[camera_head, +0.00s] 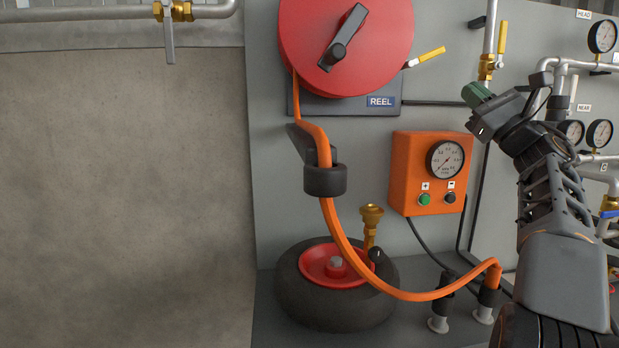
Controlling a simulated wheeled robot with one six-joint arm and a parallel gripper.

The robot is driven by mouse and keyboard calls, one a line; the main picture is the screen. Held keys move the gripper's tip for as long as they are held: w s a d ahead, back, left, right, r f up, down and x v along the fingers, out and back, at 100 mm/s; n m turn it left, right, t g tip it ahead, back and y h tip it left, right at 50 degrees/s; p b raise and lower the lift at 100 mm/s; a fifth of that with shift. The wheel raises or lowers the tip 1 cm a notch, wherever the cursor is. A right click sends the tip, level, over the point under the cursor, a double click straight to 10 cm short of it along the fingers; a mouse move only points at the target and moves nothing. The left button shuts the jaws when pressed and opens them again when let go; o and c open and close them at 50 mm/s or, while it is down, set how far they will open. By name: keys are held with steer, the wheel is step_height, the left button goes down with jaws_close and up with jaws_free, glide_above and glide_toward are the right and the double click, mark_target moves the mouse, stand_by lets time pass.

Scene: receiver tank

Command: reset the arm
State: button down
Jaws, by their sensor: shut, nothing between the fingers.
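My arm rises along the right side of the camera_head view, in front of the grey panel (268,180). My gripper (476,95) is at its upper end and points to the upper left. The green fingertips are together, with nothing seen between them. The gripper appears above and to the right of the orange gauge box (405,165) in the picture, below the yellow-handled valve (487,66). I cannot tell how far it is from the panel.
A red hose reel (300,30) with an orange hose (345,245) is on the panel. A black tyre with a red hub (300,300) lies below. Pipes and gauges (600,133) stand at the right, partly behind my arm.

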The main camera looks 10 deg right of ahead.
steer(key=w+a+r+m+h+p, duration=0.2)
steer(key=m+h+p, duration=0.4)
steer(key=m, duration=0.6)
steer(key=w+a+r+m+h+p, duration=0.1)
steer(key=w+r+m+h+p, duration=0.3)
steer(key=m+h, duration=0.6)
steer(key=s+a+f+m+g+y+p, duration=0.1)
steer(key=s+a+f+m+g+p, duration=0.1)
steer(key=a+f+m+g+p, duration=0.5)
steer(key=s+a+f+m+g+p, duration=0.2)
steer(key=f+m+p, duration=0.25)
steer(key=m, duration=0.45)
steer(key=s+a+f+m+g+y+p, duration=0.2)
steer(key=s+a+f+m+g+p, duration=0.2)
steer(key=s+a+f, duration=0.3)
steer(key=s+a+f+m+g+y+p, duration=0.3)
steer(key=s+a+f+g, duration=0.4)
steer(key=s, duration=0.5)
steer(key=shift+s+f+m+p, duration=0.15)
steer(key=shift+f+m+p, duration=0.35)
steer(key=shift+f+m, duration=0.5)
steer(key=shift+r, duration=0.1)
